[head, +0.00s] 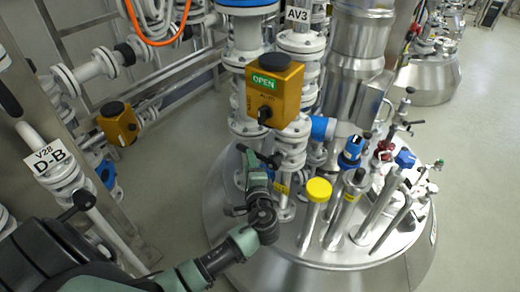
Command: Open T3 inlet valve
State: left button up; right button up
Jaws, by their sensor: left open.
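No tag reading T3 shows, so I cannot tell which valve is the T3 inlet valve. A yellow valve actuator box (275,90) with a green OPEN label and a small dark knob sits on the white flanged pipe above the steel vessel (235,245). My left gripper (258,156) is open, below this box and close to the flanged pipe over the vessel lid. I cannot tell whether it touches anything there, and the pipe parts behind it are partly hidden. My right gripper is not in view.
A sign AV3 (297,15) hangs on the pipe right of the box. Another yellow actuator (118,124) and a V28 D-B sign (49,160) are at left. Yellow-capped (318,190) and blue-topped ports (350,153) crowd the lid. Bare floor (485,150) lies at right.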

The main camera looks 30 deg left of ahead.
pick_arm(q)
jog(key=x, duration=0.7)
jog(key=shift+f+p, duration=0.1)
jog(key=shift+p, duration=0.2)
grip_shut()
jog(key=shift+s, duration=0.1)
dwell(0.9)
